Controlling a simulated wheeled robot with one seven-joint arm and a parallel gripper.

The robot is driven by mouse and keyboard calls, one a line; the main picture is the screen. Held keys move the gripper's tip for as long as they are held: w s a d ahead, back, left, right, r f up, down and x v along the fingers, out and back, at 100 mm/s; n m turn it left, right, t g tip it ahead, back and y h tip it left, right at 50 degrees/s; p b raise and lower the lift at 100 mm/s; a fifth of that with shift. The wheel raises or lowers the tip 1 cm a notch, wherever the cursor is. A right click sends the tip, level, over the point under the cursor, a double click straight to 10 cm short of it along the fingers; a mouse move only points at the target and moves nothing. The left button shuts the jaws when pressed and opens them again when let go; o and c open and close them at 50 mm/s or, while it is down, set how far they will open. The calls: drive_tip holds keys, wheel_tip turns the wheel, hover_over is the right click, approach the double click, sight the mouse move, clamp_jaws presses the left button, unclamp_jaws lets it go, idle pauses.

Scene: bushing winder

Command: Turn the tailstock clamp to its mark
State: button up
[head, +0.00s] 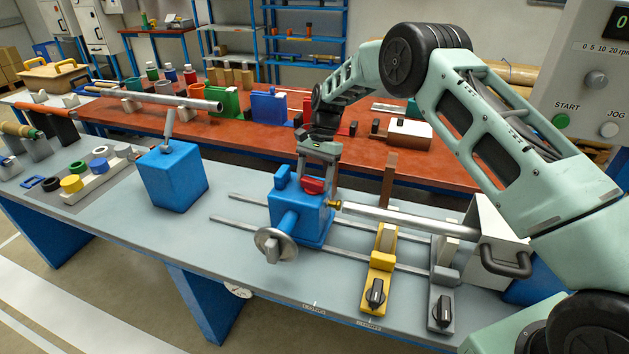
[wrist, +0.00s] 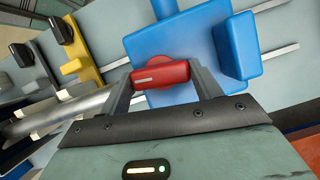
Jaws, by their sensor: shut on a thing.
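The blue tailstock (head: 301,218) sits on two rails at the middle of the bench. Its red clamp (head: 313,186) is on top, and it shows in the wrist view (wrist: 160,74) as a short red bar with a pale line on it. My gripper (head: 318,178) comes down from above. In the wrist view its two fingers (wrist: 162,80) are shut on the red clamp, one at each end. A handwheel (head: 274,246) is on the tailstock's front. I cannot make out the clamp's mark on the blue body.
A steel bar (head: 395,218) runs right from the tailstock. Yellow (head: 379,270) and grey (head: 442,283) supports with black knobs stand on the rails. A blue block (head: 172,180) with a rod stands to the left. The bench front is clear.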

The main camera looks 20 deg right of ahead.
drive_tip(key=shift+n+h, duration=0.3)
drive_tip(key=shift+n, duration=0.5)
drive_tip(key=o, duration=1)
drive_tip(key=shift+b, duration=0.3)
drive_tip(key=shift+w+d+r, duration=0.1)
drive_tip(key=shift+w+r, duration=0.15)
drive_tip(key=shift+r, duration=0.2)
drive_tip(key=p+v, duration=0.4)
drive_tip(key=v, duration=1.2)
drive_tip(key=shift+w+r, duration=0.15)
drive_tip(key=shift+r, duration=0.05)
drive_tip(key=shift+p, duration=0.3)
